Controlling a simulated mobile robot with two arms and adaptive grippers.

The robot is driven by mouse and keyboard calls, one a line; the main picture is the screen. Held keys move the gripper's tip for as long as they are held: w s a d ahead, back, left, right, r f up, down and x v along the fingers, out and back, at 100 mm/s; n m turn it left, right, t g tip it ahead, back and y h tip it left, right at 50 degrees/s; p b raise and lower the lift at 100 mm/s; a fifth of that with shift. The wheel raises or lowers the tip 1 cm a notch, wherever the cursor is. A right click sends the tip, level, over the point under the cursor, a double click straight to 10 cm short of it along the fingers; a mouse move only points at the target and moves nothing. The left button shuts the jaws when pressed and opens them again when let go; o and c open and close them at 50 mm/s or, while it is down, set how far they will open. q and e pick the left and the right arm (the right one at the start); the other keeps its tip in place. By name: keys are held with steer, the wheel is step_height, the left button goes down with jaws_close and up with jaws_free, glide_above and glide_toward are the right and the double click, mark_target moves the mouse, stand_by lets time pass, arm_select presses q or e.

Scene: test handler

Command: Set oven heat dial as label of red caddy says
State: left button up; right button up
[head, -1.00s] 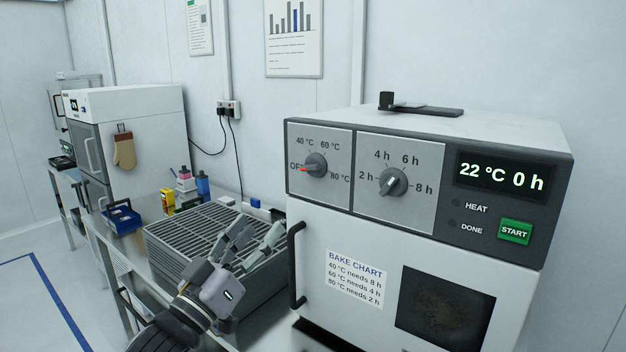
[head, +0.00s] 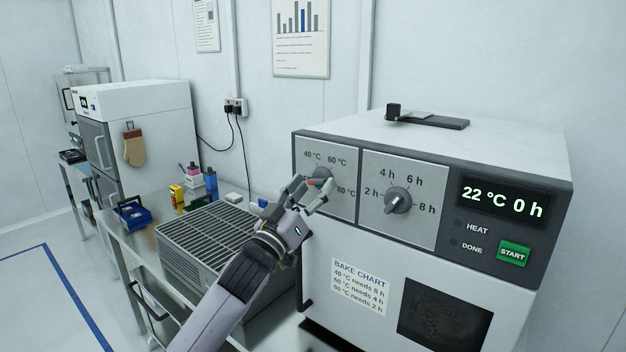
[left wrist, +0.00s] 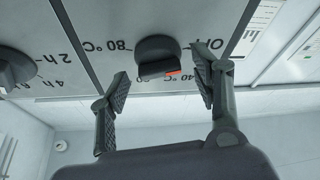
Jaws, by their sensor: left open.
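The oven heat dial (head: 322,173) is a dark round knob on the oven's left front panel, marked 40, 60 and 80 °C. My left gripper (head: 314,187) is in front of it, partly covering it. In the left wrist view the heat dial (left wrist: 157,55) lies between the two spread fingertips (left wrist: 161,84), with a gap on both sides. Its red mark is on the side of OFF and 40 °C; the exact setting is hard to tell. The gripper is open and empty. I see no red caddy. My right gripper is out of view.
The time dial (head: 398,200) is right of the heat dial. The display (head: 502,197) reads 22 °C 0 h, above the green START button (head: 513,254). A bake chart (head: 360,287) is below. A slatted grey unit (head: 205,240) and blue bin (head: 131,214) stand left.

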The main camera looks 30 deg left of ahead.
arm_select(q)
steer(key=shift+w+r, duration=0.15)
steer(key=shift+w, duration=0.15)
steer(key=shift+c, duration=0.3)
steer(key=c, duration=1.1)
